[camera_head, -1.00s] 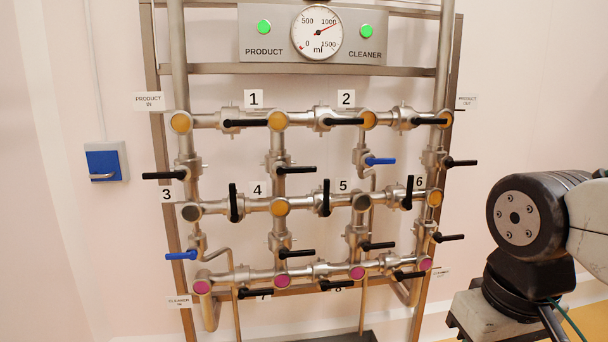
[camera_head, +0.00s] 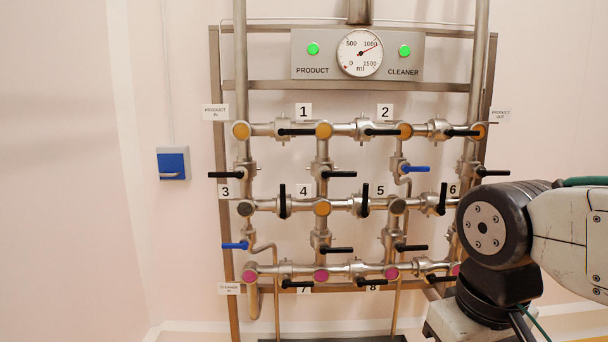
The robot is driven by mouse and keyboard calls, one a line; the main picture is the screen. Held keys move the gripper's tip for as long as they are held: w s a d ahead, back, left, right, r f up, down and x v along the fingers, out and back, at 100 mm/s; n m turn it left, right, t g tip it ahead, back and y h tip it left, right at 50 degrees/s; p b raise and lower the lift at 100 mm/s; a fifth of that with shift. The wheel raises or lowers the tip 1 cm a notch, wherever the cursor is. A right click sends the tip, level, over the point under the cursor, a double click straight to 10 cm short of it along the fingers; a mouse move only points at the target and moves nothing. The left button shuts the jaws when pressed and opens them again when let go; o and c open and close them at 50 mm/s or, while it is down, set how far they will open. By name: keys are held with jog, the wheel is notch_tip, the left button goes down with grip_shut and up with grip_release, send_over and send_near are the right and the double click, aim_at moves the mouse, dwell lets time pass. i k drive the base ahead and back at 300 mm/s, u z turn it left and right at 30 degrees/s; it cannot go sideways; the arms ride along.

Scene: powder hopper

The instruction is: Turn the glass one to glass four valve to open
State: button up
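Glass one (camera_head: 324,130) is an orange round sight glass on the top pipe, beside label 1. Glass four (camera_head: 322,207) is an orange sight glass below it on the middle pipe, beside label 4. A vertical pipe joins them, and the valve (camera_head: 322,171) sits on it between the two. Its black handle (camera_head: 341,174) points right, level, crosswise to that pipe. My gripper is not in view. Only part of my arm shows at the right, in front of the rack's lower right side and apart from this handle.
Other black handles and blue handles (camera_head: 415,169) (camera_head: 235,246) stick out close around. A gauge panel (camera_head: 300,50) with two green lights is above. A blue wall box (camera_head: 172,164) is at left. My arm hides the glass by label 6.

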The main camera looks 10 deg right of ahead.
aim_at(325, 174)
jog(key=u, duration=0.15)
jog(key=i, duration=0.9)
jog(key=z, duration=0.55)
